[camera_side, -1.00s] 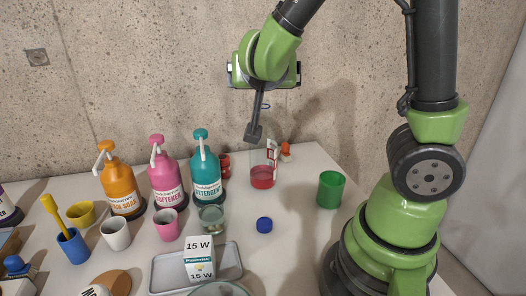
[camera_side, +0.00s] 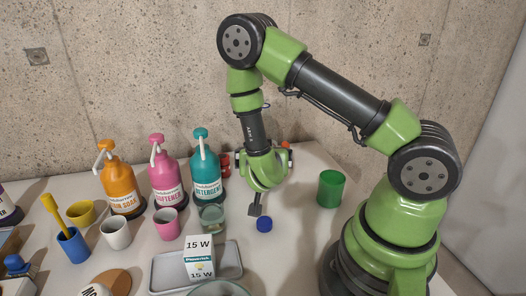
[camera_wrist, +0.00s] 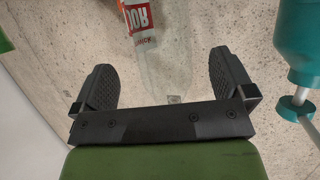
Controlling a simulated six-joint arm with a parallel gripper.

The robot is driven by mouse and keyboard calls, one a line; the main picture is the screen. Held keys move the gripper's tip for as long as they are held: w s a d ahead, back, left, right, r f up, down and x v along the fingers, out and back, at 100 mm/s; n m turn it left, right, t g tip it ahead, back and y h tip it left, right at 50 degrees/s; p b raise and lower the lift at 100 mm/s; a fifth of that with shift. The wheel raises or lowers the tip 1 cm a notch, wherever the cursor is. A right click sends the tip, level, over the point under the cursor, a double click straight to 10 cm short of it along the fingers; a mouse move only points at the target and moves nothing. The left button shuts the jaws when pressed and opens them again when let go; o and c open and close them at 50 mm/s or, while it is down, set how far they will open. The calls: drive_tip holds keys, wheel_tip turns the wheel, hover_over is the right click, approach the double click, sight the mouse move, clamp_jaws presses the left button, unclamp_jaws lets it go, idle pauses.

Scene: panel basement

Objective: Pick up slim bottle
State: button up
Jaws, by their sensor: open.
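The slim bottle (camera_wrist: 160,50) is clear, with a white and red label. It appears upside down between my fingers in the wrist view; I cannot tell whether it is within their reach. In the side view it is hidden behind my gripper. My gripper (camera_side: 255,205) is low over the table, with one dark finger visible above the blue cap. In the wrist view my gripper (camera_wrist: 161,66) has its two fingers wide apart, with nothing held.
A teal detergent pump bottle (camera_side: 205,165) stands left of my gripper, with pink (camera_side: 164,178) and orange (camera_side: 123,182) ones further left. A glass (camera_side: 211,218) and a blue cap (camera_side: 264,225) are close by. A green cup (camera_side: 331,188) stands right; table around it is clear.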

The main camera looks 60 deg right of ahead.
drive_tip(key=shift+x, duration=3.2)
drive_tip(key=shift+a+f, duration=0.1)
drive_tip(key=shift+f, duration=0.05)
drive_tip(key=c, duration=1)
